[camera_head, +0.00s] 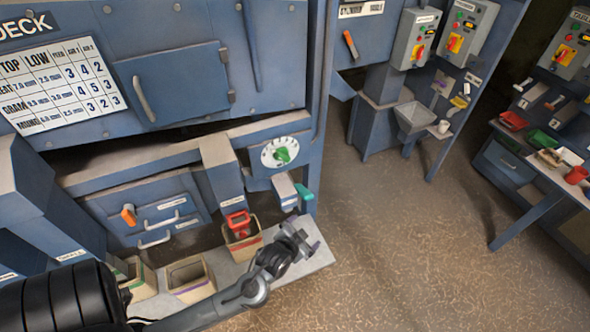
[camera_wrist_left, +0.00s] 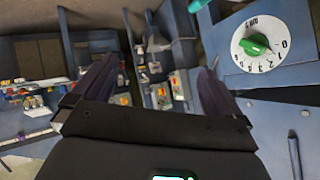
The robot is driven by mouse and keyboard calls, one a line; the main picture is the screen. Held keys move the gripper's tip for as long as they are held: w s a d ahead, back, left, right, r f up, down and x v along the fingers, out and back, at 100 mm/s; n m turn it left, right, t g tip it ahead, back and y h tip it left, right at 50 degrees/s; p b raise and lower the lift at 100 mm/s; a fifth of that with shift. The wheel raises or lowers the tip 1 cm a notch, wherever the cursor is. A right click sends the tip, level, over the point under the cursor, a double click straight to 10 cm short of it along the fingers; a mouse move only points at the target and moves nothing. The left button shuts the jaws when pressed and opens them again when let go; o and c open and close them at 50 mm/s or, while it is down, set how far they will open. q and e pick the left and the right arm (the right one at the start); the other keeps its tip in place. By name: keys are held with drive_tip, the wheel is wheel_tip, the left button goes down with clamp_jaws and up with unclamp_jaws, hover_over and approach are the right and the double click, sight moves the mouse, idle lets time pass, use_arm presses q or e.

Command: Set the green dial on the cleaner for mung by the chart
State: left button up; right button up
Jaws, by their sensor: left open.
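The green dial (camera_head: 281,154) is a green knob on a round white numbered face, on the blue cleaner front. It also shows in the left wrist view (camera_wrist_left: 257,45), at upper right; its exact setting is hard to read. The white chart (camera_head: 62,83) hangs at upper left with rows of numbers; the mung row at the bottom is small and slanted. My left gripper (camera_head: 306,240) is open and empty, below and to the right of the dial, apart from it. Its two dark fingers are spread in the left wrist view (camera_wrist_left: 160,85). My right gripper is not seen.
A teal-ended chute (camera_head: 303,193) juts out below the dial. A bin with a red scoop (camera_head: 240,226) and an open bin (camera_head: 190,276) stand on the low shelf. Open floor (camera_head: 420,250) lies to the right.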

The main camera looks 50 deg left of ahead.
use_arm(q)
drive_tip(key=w+a+f+t+y+b, duration=0.1)
drive_tip(key=w+a+f+y+b, duration=0.2)
drive_tip(key=w+a+f+b, duration=0.3)
drive_tip(key=n+y+b, duration=0.4)
drive_tip(key=y+b, duration=0.7)
drive_tip(key=b, duration=0.9)
approach(283, 161)
drive_tip(key=shift+g, duration=0.4)
drive_tip(key=b+x, duration=0.1)
drive_tip(key=x, duration=0.9)
drive_tip(key=shift+d+r, duration=0.1)
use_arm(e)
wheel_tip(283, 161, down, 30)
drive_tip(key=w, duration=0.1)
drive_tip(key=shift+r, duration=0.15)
use_arm(q)
drive_tip(key=shift+c, duration=0.2)
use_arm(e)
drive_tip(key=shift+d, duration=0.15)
use_arm(q)
drive_tip(key=c, duration=0.9)
drive_tip(key=shift+c, duration=0.4)
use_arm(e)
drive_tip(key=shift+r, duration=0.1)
